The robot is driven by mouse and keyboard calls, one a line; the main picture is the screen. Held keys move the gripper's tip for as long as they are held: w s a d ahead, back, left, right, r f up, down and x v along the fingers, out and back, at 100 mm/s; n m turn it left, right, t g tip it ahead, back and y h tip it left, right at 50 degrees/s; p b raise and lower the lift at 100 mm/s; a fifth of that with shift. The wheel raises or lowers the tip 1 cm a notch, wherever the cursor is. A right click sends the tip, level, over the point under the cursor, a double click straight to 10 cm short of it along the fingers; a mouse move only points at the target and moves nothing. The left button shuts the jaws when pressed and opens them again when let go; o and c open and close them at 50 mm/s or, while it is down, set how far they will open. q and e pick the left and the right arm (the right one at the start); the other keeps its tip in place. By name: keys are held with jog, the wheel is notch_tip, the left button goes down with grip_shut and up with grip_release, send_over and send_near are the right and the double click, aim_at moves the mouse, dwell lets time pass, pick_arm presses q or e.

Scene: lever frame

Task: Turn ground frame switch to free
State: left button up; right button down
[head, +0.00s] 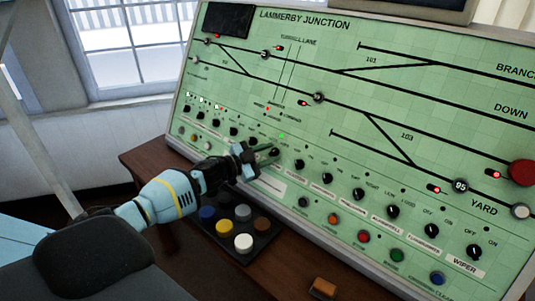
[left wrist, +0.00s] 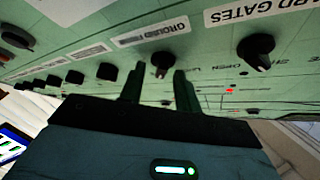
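The ground frame switch (left wrist: 162,58) is a small black rotary knob with a pale pointer mark, set in the green control panel. In the left wrist view its label, of which "GROUND" can be read, lies just above it. My left gripper (left wrist: 160,82) has its two dark fingers apart, with the knob just past the tips and between their lines. I cannot tell whether either finger touches it. In the head view the left gripper (head: 268,154) reaches the panel's lower knob row, and its fingers partly cover the knob there. My right gripper is not in view.
The yard gates knob (left wrist: 256,50) sits beside it in the wrist view. Several more knobs, including the wiper knob (head: 473,251), continue right along the row. Coloured push buttons lie below. A dark tray of round caps (head: 262,226) and a small brown block (head: 322,288) rest on the desk.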

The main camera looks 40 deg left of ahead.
pick_arm(q)
jog(key=v, duration=0.8)
dwell(0.8)
